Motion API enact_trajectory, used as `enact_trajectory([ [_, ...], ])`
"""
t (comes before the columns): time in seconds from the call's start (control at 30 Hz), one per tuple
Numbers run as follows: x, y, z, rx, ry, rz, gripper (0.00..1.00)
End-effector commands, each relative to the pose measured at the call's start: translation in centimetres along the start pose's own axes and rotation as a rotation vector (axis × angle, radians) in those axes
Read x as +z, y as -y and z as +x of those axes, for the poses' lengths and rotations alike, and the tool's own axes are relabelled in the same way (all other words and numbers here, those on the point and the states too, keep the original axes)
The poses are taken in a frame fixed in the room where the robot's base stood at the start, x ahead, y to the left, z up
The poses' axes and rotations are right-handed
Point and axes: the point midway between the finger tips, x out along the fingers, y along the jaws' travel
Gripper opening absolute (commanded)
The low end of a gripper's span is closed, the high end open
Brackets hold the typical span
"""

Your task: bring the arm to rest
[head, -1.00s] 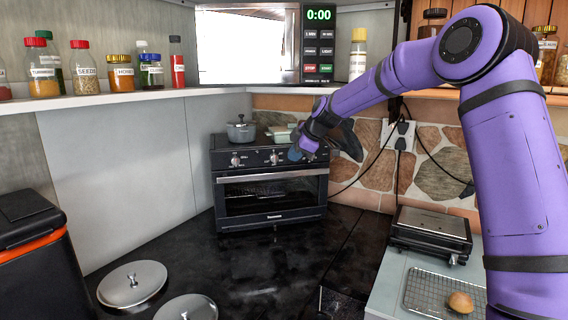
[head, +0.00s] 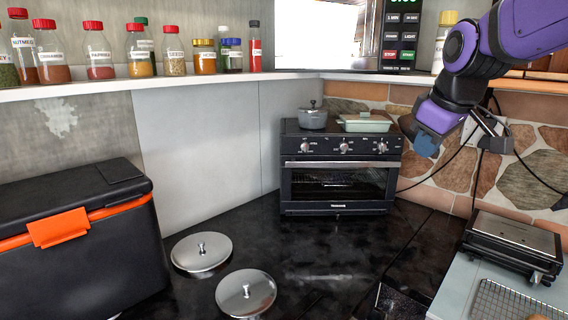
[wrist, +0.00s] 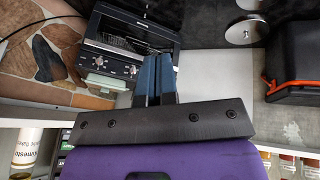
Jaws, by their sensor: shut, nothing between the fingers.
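My gripper (head: 424,142) is at the right in the head view, on my purple arm, in front of the stone wall and just right of the toaster oven (head: 338,172). In the wrist view its two blue fingers (wrist: 155,78) lie side by side, closed and empty. The fingers overlap the oven's edge in the wrist view. I see no contact with anything. Most of my arm is cut off at the upper right of the head view.
A grey pot (head: 312,118) and a green dish (head: 365,123) stand on the oven. A shelf (head: 180,90) carries several spice jars. Two lids (head: 202,253) lie on the dark counter. A black cooler (head: 80,240) stands left, a grill (head: 513,243) right. The counter's middle is clear.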

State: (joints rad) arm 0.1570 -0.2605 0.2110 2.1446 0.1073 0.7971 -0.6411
Motion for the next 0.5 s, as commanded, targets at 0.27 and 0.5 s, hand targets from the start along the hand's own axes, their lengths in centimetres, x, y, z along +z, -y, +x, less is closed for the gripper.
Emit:
enact_trajectory([
  [0.27, 9.2, 4.4, -4.1, 0.046, 0.013, 0.297, 0.00],
  [0.5, 16.1, 7.6, -5.2, 0.051, 0.010, 0.531, 0.00],
])
